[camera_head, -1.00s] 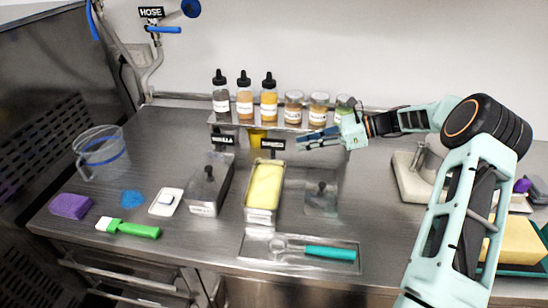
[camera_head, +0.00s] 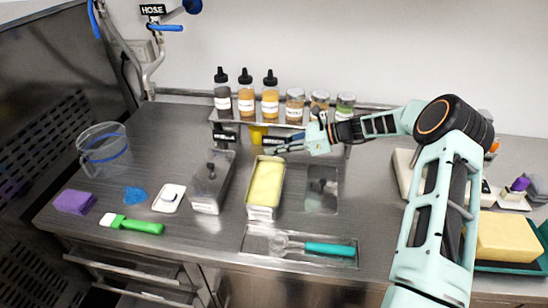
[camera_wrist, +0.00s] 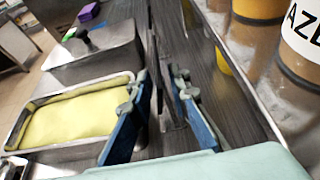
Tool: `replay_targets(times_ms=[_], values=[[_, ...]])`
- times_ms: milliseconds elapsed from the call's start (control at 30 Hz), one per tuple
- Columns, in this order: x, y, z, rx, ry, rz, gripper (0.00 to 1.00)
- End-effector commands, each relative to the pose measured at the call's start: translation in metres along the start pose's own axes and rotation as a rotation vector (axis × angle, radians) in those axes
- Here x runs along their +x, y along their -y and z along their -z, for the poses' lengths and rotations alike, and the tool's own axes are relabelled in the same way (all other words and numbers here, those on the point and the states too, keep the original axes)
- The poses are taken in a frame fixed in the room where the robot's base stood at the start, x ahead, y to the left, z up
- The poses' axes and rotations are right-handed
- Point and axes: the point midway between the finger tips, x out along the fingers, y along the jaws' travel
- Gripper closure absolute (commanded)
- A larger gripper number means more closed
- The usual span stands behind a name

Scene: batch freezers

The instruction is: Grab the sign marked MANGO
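The small black sign (camera_head: 273,140) stands behind the yellow-filled pan, in front of the bottle shelf. Its lettering is too small to read surely. In the wrist view the thin dark upright piece (camera_wrist: 157,70) between my fingertips looks like this sign seen edge-on. My gripper (camera_head: 272,149) reaches in from the right at the sign. In the wrist view my gripper (camera_wrist: 160,80) is open, with one blue finger on each side of the thin piece. I cannot tell whether either finger touches it.
The steel pan of yellow ice cream (camera_head: 265,188) is just in front of my gripper. A lidded pan (camera_head: 212,182) and another black sign (camera_head: 221,137) are left. The shelf (camera_head: 240,119) with several bottles and jars is close behind. A teal-handled scoop (camera_head: 325,249) lies in front.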

Motion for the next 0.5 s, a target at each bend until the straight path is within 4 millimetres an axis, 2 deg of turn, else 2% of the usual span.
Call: replay_targets(times_ms=[100,233,500], values=[[-0.0002,0.0001,0.0001,0.000,0.000,0.000,0.85],[-0.0004,0.0001,0.0000,0.000,0.000,0.000,1.00],[-0.0006,0.0002,-0.0004,0.000,0.000,0.000,1.00]])
